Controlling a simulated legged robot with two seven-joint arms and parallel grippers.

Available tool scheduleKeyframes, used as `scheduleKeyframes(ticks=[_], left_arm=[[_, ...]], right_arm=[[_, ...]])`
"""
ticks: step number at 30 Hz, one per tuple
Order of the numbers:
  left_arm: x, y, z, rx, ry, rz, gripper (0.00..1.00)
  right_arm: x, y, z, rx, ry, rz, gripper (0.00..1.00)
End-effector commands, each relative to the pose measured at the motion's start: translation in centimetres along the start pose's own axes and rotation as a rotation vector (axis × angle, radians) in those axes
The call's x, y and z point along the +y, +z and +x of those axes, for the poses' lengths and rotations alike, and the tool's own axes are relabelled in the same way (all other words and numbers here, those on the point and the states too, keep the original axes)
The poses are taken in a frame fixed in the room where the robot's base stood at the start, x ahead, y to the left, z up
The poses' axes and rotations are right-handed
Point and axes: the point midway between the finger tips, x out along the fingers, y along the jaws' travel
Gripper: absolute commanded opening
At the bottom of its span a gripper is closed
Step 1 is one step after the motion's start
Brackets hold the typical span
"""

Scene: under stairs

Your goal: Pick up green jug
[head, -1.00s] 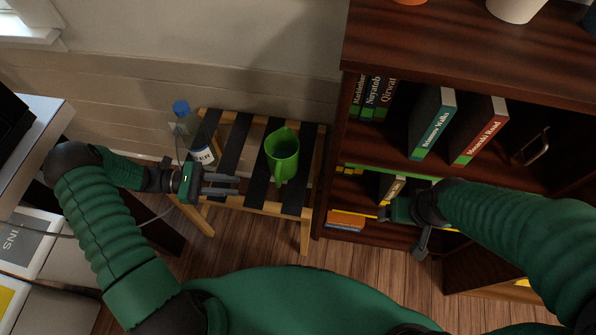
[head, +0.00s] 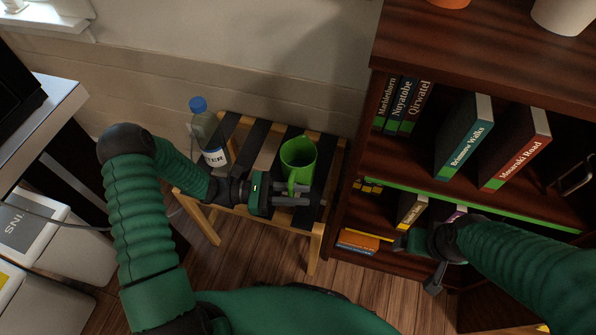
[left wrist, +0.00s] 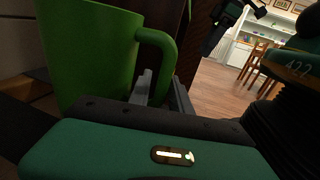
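The green jug (head: 298,160) stands upright on a small slatted wooden stool, its handle toward me. In the left wrist view the jug (left wrist: 88,50) fills the upper left, and its handle (left wrist: 160,52) reaches down to the fingers. My left gripper (head: 296,194) is at the handle, on the near side of the jug. Its two fingers look apart, with the handle's lower part seemingly between them; the contact is hidden. My right gripper (head: 436,268) is in front of the bookshelf, away from the jug, and its finger opening is unclear.
The slatted stool (head: 228,131) also holds a water bottle (head: 208,136) with a blue cap, left of the jug. A dark wooden bookshelf (head: 470,55) with several books stands close on the right. A white wall is behind the stool.

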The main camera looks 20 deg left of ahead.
Motion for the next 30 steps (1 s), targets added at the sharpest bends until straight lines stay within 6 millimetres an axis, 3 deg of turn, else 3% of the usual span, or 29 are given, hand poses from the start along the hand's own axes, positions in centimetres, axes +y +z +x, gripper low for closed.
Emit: scheduleKeyframes(ticks=[3, 8, 14, 30], left_arm=[[0.02, -0.02, 0.98, 0.001, 0.0, 0.002, 0.24], [0.03, 0.1, 0.99, 0.001, 0.001, 0.002, 0.24], [0.04, 0.08, 0.97, 0.001, 0.001, 0.001, 0.01], [0.08, 0.0, 0.92, 0.003, 0.002, 0.001, 0.0]], right_arm=[[0.0, 0.08, 0.37, 0.0, 0.0, 0.0, 0.82], [0.0, 0.05, 0.26, 0.0, 0.0, 0.0, 0.82], [0.0, 0.04, 0.26, 0.0, 0.0, 0.0, 0.82], [0.0, 0.05, 0.27, 0.0, 0.0, 0.0, 0.82]])
